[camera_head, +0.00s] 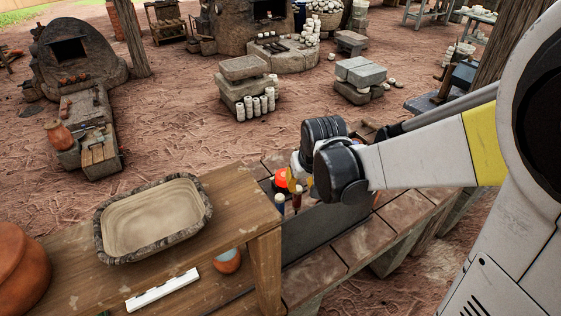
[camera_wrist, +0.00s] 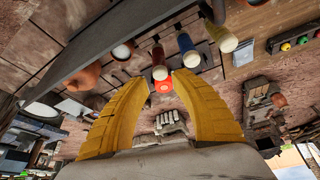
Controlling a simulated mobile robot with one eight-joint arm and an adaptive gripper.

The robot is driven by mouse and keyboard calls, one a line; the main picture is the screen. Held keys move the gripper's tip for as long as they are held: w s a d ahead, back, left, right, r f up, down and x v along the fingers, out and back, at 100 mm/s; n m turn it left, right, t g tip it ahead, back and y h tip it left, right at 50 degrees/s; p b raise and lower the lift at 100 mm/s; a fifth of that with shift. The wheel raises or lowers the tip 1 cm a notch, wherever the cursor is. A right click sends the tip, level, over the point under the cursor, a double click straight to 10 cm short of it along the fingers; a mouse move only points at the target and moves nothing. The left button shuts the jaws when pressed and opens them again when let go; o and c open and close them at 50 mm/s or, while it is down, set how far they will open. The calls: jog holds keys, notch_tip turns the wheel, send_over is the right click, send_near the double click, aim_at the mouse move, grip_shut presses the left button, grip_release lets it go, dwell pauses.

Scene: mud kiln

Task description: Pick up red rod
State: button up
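My gripper (camera_wrist: 160,80) shows two yellow fingers in the wrist view. They are apart, with nothing held between them. In the head view, a dark red rod (camera_head: 297,199) stands upright in front of my gripper (camera_head: 293,176), which is partly hidden by my arm. A blue rod with a pale end (camera_wrist: 188,47) and a yellowish rod with a pale end (camera_wrist: 222,38) are to the right in the wrist view.
A round orange-red thing (camera_head: 283,179) sits close to the gripper. A grey slab or trough wall (camera_head: 325,222) runs beside the rods. A wooden table (camera_head: 235,215) with a stone-rimmed basin (camera_head: 109,245) is at left. Brick paving (camera_head: 372,240) lies at right.

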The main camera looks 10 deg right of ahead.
aim_at(299, 190)
jog(key=b+x, duration=0.1)
jog(key=x, duration=0.2)
jog(key=b+x, duration=0.1)
jog(key=x, duration=0.2)
jog(key=b+x, duration=0.1)
jog(key=x, duration=0.2)
jog(key=shift+w, duration=0.25)
jog(key=shift+r, duration=0.1)
grip_shut()
